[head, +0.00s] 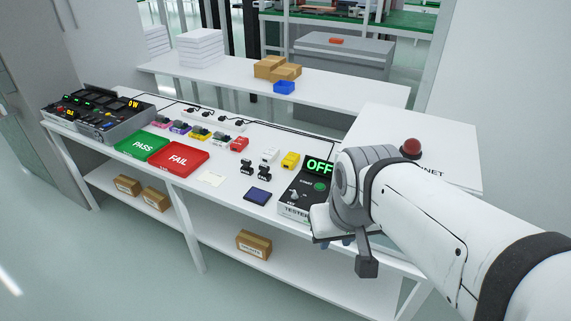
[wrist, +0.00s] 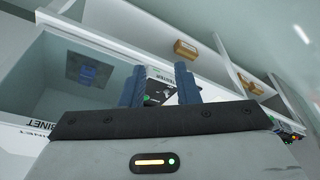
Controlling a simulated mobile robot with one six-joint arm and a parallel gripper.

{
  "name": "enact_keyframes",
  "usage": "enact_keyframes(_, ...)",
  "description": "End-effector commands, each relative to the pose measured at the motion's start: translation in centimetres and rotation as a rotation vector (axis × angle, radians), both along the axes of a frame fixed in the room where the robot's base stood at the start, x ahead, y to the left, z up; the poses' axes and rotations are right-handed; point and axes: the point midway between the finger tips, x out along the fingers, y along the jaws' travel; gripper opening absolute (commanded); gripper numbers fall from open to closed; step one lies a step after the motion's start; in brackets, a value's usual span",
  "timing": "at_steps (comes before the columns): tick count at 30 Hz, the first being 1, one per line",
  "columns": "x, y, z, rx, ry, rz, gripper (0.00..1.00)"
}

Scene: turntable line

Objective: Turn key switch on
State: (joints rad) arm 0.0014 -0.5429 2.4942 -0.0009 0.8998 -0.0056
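The tester (head: 292,212) is a dark box at the front right of the white table, with a display (head: 319,167) reading OFF in green. A green button (head: 319,186) and a small light knob, probably the key switch (head: 293,195), sit on its sloped face. My gripper (head: 340,241) is beside the tester's right front, its fingers mostly hidden by my wrist. In the wrist view my gripper (wrist: 160,82) shows two blue fingers apart with nothing held between them. Part of the tester (wrist: 157,91) shows beyond and between the fingers. The key switch cannot be made out clearly there.
A cabinet (head: 440,135) with a red button (head: 411,147) stands right of the tester. A blue pad (head: 257,196), black parts and yellow and white blocks lie left of it. A green PASS tray (head: 143,144) and red FAIL tray (head: 178,158) are farther left.

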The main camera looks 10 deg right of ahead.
Motion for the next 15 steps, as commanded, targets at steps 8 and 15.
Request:
enact_keyframes(8, 8.6, 0.3, -1.5, 0.011, -0.014, 0.051, 0.29)
enact_keyframes(15, 20.5, 0.2, -5.8, 0.018, -0.049, 0.101, 0.29)
